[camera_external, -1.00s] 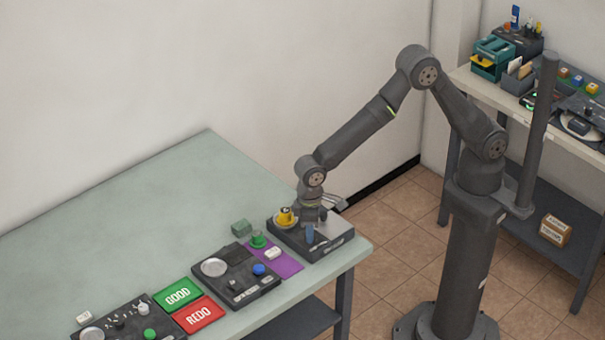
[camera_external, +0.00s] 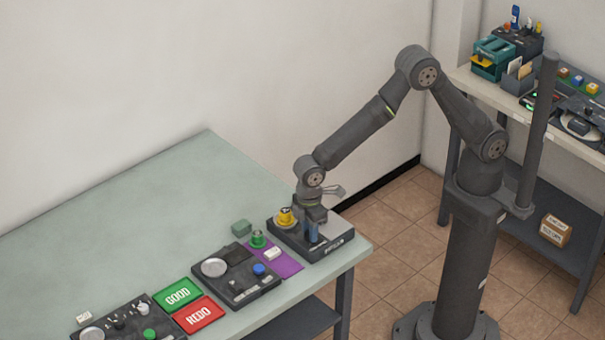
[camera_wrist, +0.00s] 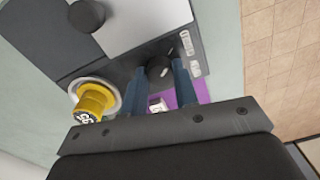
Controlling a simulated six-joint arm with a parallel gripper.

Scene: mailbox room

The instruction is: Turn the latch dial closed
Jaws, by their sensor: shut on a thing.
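The latch dial (camera_wrist: 160,70) is a round black knob on a dark box with a pale plate (camera_wrist: 140,18), seen in the wrist view. The same box (camera_external: 335,245) stands at the table's right corner in the external view, where my gripper hides the dial. My gripper (camera_external: 312,238) points down over the box. In the wrist view the blue fingers of my gripper (camera_wrist: 161,78) stand on either side of the dial, shut on it. Small white labels (camera_wrist: 187,42) sit beside the dial; their text is too small to read.
A yellow cylinder (camera_wrist: 92,100) stands in a pale round dish close to the gripper. A second black knob (camera_wrist: 87,15) is on the same box. A purple mat (camera_external: 285,263) with a white block lies beside it. Another control box (camera_external: 238,285) and GOOD (camera_external: 178,294) and REDO pads are further left.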

